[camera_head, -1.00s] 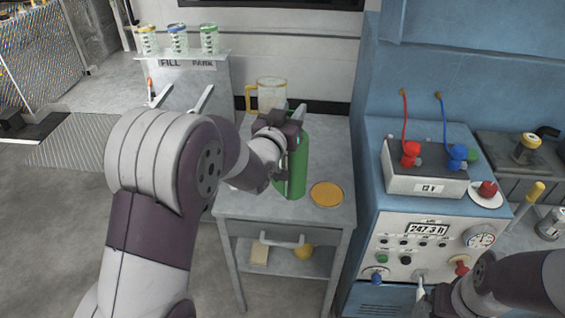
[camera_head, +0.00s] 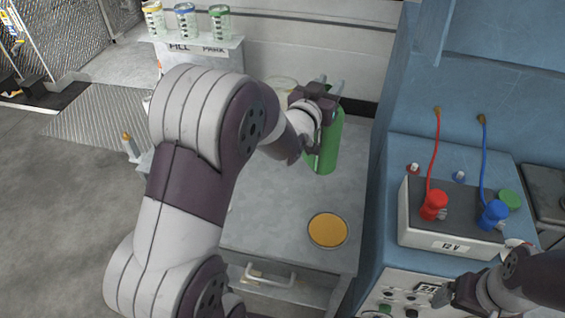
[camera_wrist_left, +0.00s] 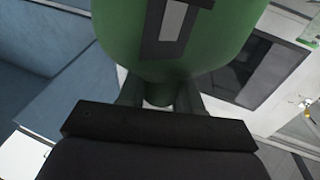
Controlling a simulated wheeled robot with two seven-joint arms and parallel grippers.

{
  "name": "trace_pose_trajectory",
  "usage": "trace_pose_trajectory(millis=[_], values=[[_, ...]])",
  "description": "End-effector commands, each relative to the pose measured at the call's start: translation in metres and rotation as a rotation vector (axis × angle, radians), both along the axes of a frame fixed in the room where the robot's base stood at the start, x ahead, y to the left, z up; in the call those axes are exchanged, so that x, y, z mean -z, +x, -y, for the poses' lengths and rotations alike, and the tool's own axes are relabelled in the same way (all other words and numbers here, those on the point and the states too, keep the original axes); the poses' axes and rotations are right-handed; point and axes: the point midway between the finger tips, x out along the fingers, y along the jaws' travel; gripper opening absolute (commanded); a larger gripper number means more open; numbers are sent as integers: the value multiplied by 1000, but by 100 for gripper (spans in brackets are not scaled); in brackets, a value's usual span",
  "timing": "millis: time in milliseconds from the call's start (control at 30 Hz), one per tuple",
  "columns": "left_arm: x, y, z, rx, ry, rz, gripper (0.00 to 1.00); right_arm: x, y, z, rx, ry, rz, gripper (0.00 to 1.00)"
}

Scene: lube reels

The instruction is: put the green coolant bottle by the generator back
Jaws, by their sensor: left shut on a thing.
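The green coolant bottle (camera_head: 328,147) is over the back part of the grey cart's top in the head view. My left gripper (camera_head: 316,110) is shut on it near its upper part, and the bottle is roughly upright. Whether its base touches the cart top is hard to tell. In the left wrist view the green bottle (camera_wrist_left: 175,35) fills the top middle, with a dark label mark. The blue generator (camera_head: 395,165) stands right of the cart. My right gripper (camera_head: 462,292) is low at the right, in front of the generator panel; its fingers are unclear.
A round yellow-orange disc (camera_head: 328,230) lies on the cart top (camera_head: 265,225). A clear jug (camera_head: 280,88) is partly hidden behind my left arm. Several lidded jars (camera_head: 186,20) stand on the FILL/PARK shelf. A 12 V battery box (camera_head: 450,225) sits on the generator.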

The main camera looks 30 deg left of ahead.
Motion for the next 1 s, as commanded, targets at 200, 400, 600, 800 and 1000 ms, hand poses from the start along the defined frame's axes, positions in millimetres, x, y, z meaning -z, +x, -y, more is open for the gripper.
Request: trace_pose_trajectory(millis=[200,400,600,800,1000], values=[[16,-17,-25,-5,-1,0,0,-6,0,0,0,0,0,91],[38,-40,-57,-6,-3,0,0,-12,0,0,0,0,0,91],[59,-59,-84,-4,-1,1,0,-15,0,0,0,0,0,91],[75,-65,-91,0,-3,0,0,-15,0,0,0,0,0,91],[104,-64,-90,1,-2,1,0,-16,0,0,0,0,0,91]])
